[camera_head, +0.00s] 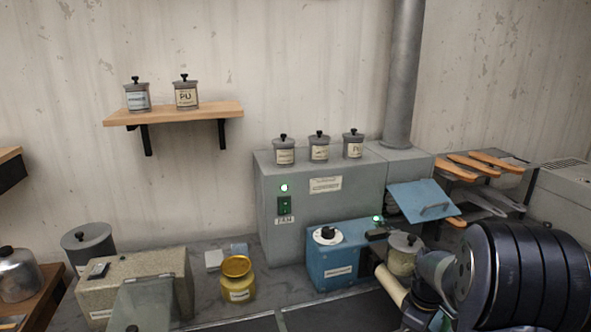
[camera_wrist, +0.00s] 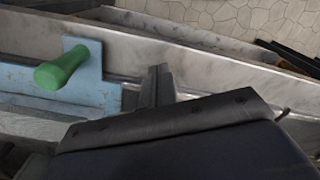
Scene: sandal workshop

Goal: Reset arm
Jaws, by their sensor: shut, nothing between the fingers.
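My gripper (camera_wrist: 157,88) shows in the wrist view as two dark fingers close together, shut and empty. It is above a grey metal ledge, to the right of a blue plate (camera_wrist: 75,85) with a green handle (camera_wrist: 68,66). I cannot tell whether the fingertips touch the ledge. In the head view my dark ribbed arm fills the lower right corner, and I cannot make out the fingers there. The arm hides part of the bench behind it.
A blue machine (camera_head: 338,262) and a lidded jar (camera_head: 402,254) stand just left of my arm. A grey cabinet (camera_head: 318,215) is behind them. Sandal soles (camera_head: 497,160) lie on a rack at right. A yellow jar (camera_head: 238,279) stands farther left. A wall shelf (camera_head: 172,113) holds two jars.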

